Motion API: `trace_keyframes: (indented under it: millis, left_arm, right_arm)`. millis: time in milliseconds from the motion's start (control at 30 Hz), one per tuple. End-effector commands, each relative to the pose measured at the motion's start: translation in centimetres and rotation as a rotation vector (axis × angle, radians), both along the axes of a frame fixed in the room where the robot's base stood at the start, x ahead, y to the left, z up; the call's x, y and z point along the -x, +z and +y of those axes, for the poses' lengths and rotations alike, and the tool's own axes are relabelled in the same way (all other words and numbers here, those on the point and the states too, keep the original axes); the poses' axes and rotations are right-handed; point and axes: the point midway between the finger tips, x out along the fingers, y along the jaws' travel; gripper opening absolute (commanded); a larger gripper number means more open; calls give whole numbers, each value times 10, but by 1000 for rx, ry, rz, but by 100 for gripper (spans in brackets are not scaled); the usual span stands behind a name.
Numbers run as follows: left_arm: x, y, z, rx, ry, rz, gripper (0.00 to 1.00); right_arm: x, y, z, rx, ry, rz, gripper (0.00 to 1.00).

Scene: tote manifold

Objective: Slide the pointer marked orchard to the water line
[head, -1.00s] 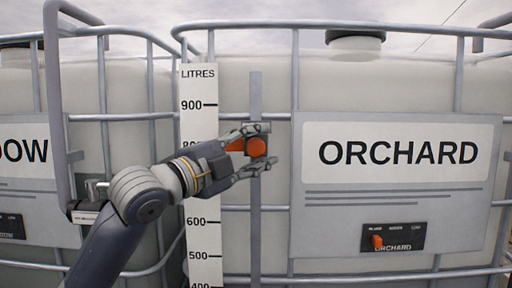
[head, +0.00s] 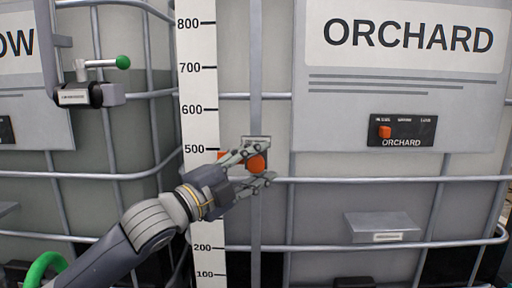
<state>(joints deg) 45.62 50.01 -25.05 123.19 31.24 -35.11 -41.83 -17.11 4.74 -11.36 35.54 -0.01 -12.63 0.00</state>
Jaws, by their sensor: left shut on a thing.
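The orchard pointer has an orange knob (head: 257,164) and an orange tip (head: 222,157). It sits on a grey vertical rail (head: 256,60) beside the white litres scale (head: 198,90). The tip is a little below the 500 mark. My left gripper (head: 266,164) is shut on the knob, with one finger above it and one below. The ORCHARD sign (head: 408,35) is on the tank (head: 340,205) to the right of the rail. I cannot make out a clear water line in this tank. My right gripper is not in view.
Metal cage bars (head: 400,180) cross the tank front. A small panel marked orchard (head: 402,131) with an orange switch and a grey ledge (head: 383,226) are at the right. A green-knobbed lever (head: 122,62) is at the upper left. The rail below the pointer looks clear.

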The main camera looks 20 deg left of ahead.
Motion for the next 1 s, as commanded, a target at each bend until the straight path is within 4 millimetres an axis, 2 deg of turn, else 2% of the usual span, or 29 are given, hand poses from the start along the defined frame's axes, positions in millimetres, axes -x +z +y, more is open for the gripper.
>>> trace_keyframes:
  millis: [33,100,333,500,900,933,1000]
  left_arm:
    - [1,-23,-1,4,-3,4,1]
    - [1,-38,-1,5,-5,4,1]
    - [1,-71,-1,7,-5,3,1]
    - [1,-80,-1,5,-4,2,1]
    - [1,-80,-1,6,-5,1,1]
    - [1,-80,-1,6,-4,2,51]
    - [1,-80,-1,5,-4,1,51]
  right_arm:
    - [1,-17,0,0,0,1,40]
    - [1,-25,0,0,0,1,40]
    - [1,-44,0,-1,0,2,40]
    - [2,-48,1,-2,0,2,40]
    - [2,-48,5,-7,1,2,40]
    - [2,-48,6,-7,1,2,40]
    - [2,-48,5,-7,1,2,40]
